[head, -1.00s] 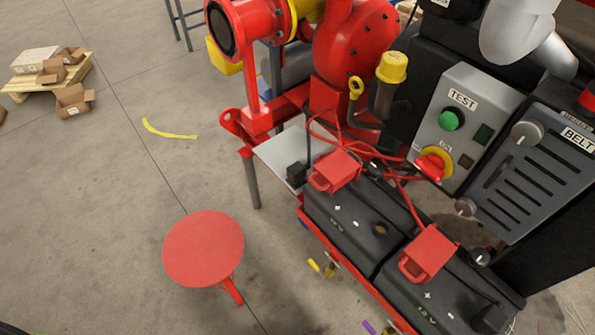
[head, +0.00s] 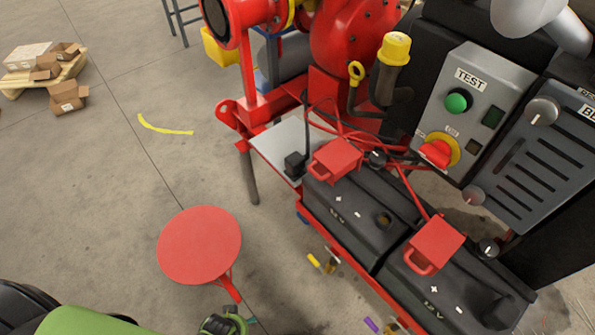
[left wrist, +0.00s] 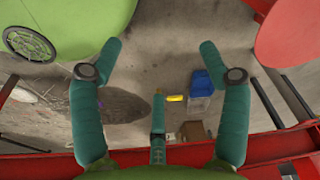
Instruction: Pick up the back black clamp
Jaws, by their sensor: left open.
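A black clamp (head: 295,164) sits on the pale plate at the back end of the batteries, left of a red clamp (head: 336,159). A second dark block (head: 498,313) shows on the near battery at the lower right; I cannot tell if it is a clamp. My left gripper (head: 228,326) is just entering at the bottom edge of the head view, well below and left of the back black clamp. In the left wrist view its two teal fingers (left wrist: 160,52) are spread wide with nothing between them. No black clamp can be made out there. My right gripper is out of view.
Two black batteries (head: 345,215) carry red clamps and cables. A grey control panel (head: 468,110) and red pump (head: 355,40) stand behind.

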